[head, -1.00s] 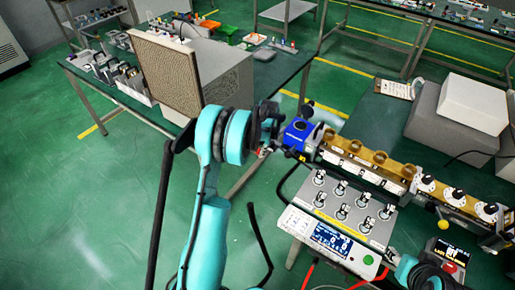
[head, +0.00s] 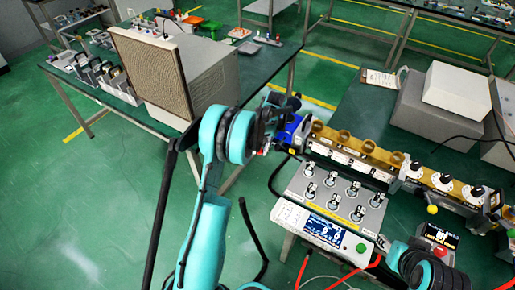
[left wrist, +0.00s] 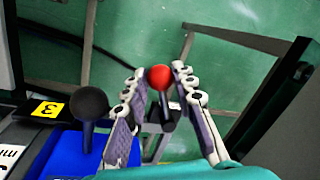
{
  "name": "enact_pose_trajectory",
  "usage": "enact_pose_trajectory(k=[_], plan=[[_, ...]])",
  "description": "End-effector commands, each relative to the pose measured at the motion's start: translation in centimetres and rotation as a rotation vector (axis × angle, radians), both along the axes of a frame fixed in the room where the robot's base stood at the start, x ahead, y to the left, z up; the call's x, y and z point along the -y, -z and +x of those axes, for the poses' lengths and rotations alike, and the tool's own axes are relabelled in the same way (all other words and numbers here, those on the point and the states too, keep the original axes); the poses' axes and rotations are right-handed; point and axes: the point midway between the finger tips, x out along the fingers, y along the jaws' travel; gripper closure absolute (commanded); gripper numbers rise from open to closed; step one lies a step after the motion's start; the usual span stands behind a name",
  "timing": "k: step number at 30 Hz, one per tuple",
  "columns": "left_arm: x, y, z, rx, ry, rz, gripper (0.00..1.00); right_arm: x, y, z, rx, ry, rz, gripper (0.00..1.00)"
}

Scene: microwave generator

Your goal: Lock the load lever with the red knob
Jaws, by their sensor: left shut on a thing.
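The red knob (left wrist: 160,77) is a small ball on a lever, seen in the left wrist view. It sits between the fingertips of my left gripper (left wrist: 158,85), which is shut on it. A black ball knob (left wrist: 89,103) stands left of the gripper above a blue housing (left wrist: 72,155). In the head view my left gripper (head: 272,140) is at the left end of the brass assembly, beside the blue unit (head: 293,130). The red knob is mostly hidden there by the gripper. My right arm shows at the lower right, but its gripper cannot be made out.
A console (head: 330,205) with several clamps and a screen stands in front of the brass waveguide row (head: 370,157). White and grey boxes (head: 455,90) stand on the table behind. A bench with a large filter-faced box (head: 150,75) is at the left. Green floor between is free.

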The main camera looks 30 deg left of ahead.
Motion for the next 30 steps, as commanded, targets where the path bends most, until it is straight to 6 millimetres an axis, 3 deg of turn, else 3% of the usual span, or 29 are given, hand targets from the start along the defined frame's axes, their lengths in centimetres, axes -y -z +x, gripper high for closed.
enact_pose_trajectory(k=[21,22,24,30], plan=[[0.54,-0.01,0.31,0.002,-0.072,-0.001,1.0,0.0,0.0,0.0,0.0,0.0,0.0,0.6],[0.55,-0.01,0.31,0.002,-0.072,-0.001,0.66,0.0,0.0,0.0,0.0,0.0,0.0,0.6],[0.54,-0.01,0.31,0.002,-0.072,-0.001,0.53,0.0,0.0,0.0,0.0,0.0,0.0,0.6],[0.54,0.0,0.3,0.002,-0.072,-0.001,0.53,0.0,0.0,0.0,0.0,0.0,0.0,0.6]])
